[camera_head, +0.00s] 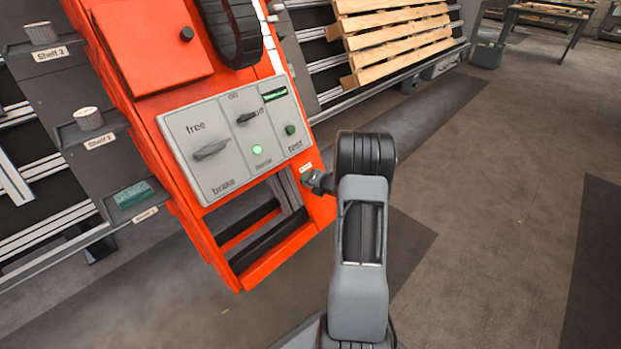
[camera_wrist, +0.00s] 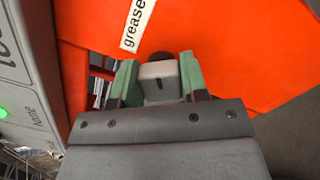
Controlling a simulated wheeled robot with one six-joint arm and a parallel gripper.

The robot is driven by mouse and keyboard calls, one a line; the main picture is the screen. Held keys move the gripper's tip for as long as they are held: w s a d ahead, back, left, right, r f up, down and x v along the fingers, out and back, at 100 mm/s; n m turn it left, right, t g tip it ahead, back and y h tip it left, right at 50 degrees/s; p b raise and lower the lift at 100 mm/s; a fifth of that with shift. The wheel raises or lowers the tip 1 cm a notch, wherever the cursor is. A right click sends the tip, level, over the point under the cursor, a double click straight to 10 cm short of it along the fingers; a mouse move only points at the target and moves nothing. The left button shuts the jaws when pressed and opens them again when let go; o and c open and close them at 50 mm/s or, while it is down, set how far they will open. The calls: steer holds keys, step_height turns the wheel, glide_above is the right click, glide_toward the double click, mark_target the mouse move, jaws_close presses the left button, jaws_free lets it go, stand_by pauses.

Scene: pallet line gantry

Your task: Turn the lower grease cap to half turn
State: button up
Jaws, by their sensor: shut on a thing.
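The lower grease cap (camera_wrist: 160,72) shows in the wrist view as a grey piece with a dark slot, between the two green fingers of my gripper (camera_wrist: 158,86). A dark round part shows just behind it, against the orange panel. A white label reading "grease" (camera_wrist: 137,24) is above it. In the head view my gripper (camera_head: 316,182) is at the lower right edge of the orange machine (camera_head: 316,203), just below a small white label. The cap is mostly hidden there by my arm. Its turn angle cannot be read.
A grey control panel (camera_head: 230,180) on the machine has a free/brake lever (camera_head: 211,150), an on/off switch (camera_head: 246,118) and a green light (camera_head: 257,149). Grey shelves (camera_head: 70,75) stand at left. A wooden pallet (camera_head: 395,35) is behind. The floor at right is clear.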

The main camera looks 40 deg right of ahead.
steer(key=m+p, duration=0.3)
steer(key=m, duration=0.3)
steer(key=shift+d+m+g+p, duration=0.15)
steer(key=shift+m+g+p, duration=0.15)
steer(key=shift+p, duration=0.05)
steer(key=m+p, duration=0.4)
steer(key=m, duration=0.1)
steer(key=shift+s+f, duration=0.15)
steer(key=m+p, duration=0.4)
steer(key=m, duration=0.1)
steer(key=shift+s+f+m+g, duration=0.15)
steer(key=shift+m+g, duration=0.15)
steer(key=shift+g, duration=0.1)
steer(key=m+p, duration=0.1)
steer(key=m, duration=0.1)
steer(key=m+p, duration=0.1)
steer(key=m, duration=0.1)
steer(key=m+p, duration=0.1)
steer(key=p, duration=0.1)
steer(key=shift+a+f+m+y, duration=0.25)
steer(key=shift+a+m+y, duration=0.05)
steer(key=shift+m, duration=0.1)
